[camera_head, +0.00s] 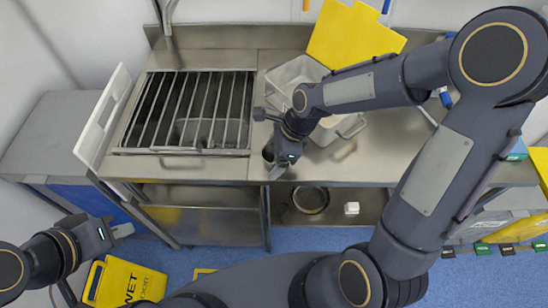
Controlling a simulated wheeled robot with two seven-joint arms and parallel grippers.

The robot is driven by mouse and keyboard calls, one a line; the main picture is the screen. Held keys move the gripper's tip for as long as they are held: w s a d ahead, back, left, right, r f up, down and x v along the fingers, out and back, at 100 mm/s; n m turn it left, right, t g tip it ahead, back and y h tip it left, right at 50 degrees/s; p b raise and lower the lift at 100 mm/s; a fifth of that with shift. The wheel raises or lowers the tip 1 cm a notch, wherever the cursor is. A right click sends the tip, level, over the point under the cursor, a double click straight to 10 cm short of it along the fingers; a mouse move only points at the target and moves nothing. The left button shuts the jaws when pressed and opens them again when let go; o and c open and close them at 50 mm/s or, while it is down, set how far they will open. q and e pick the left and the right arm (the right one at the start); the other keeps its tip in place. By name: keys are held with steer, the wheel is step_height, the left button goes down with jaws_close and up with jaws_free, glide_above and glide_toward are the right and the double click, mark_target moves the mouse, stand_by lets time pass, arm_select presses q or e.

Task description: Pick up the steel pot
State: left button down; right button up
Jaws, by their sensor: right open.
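A round steel pot (311,199) with a dark inside and a bright rim sits on the lower shelf under the counter. Its upper edge lies close under the counter's front edge. My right gripper (272,162) is open over the counter's front edge, above and to the left of the pot and apart from it. Nothing is clearly visible between its fingers. My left gripper (122,230) is at the lower left, far from the pot and over the floor. Its fingers are too small to tell open from shut.
The steel counter (225,169) has a barred sink (190,110) on the left and a pale container (290,75) behind my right arm. A small white object (351,209) lies right of the pot. A yellow wet-floor sign (130,284) is at the lower left.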

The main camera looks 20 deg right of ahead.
steer(key=c, duration=1.1)
steer(key=shift+o, duration=0.2)
steer(key=shift+r, duration=0.15)
